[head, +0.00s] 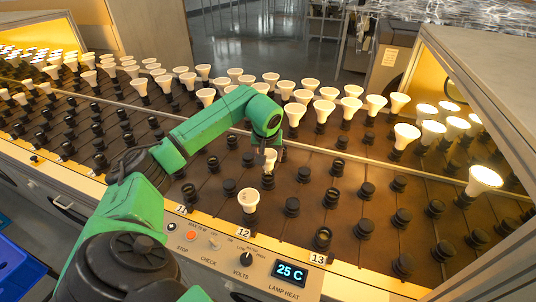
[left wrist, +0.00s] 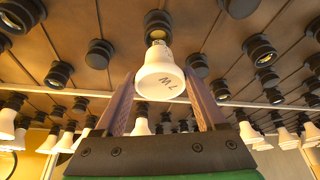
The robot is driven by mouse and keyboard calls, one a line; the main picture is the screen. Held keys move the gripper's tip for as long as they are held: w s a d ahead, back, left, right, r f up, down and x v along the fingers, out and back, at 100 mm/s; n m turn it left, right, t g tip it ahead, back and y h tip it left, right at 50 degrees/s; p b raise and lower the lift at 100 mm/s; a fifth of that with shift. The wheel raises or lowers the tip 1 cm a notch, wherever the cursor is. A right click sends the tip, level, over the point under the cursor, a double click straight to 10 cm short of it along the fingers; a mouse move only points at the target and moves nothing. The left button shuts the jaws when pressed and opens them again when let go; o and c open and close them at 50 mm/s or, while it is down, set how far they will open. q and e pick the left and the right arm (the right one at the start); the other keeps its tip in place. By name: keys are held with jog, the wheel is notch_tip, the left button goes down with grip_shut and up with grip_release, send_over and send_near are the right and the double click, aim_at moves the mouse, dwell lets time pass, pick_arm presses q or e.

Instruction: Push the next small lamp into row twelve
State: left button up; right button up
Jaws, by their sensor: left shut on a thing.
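My left gripper (head: 269,162) is shut on a small white lamp (head: 270,155) above the sockets behind the row label 12 (head: 243,232). In the left wrist view the lamp (left wrist: 160,75) sits between both fingers, its marked face toward the camera. Its narrow neck points at a dark socket (left wrist: 157,23) with a bright ring. The neck is at or just at the socket's mouth; I cannot tell how deep. Another white lamp (head: 248,197) stands upright in the front socket by label 12. My right gripper is not in view.
Many white lamps (head: 294,112) stand in the rear rows. Empty black sockets (head: 292,206) surround the gripper and fill the right front. A lit lamp (head: 484,180) stands at the right. The control panel (head: 246,258) with knobs and a 25 C display (head: 290,272) runs along the front.

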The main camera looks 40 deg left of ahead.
pick_arm(q)
jog(key=shift+f+b, duration=0.75)
jog(key=shift+f, duration=0.7)
jog(key=o, duration=1.3)
jog(key=shift+o, duration=0.2)
jog(key=v, duration=1.4)
jog(key=shift+r, duration=0.25)
jog(key=shift+d, duration=0.1)
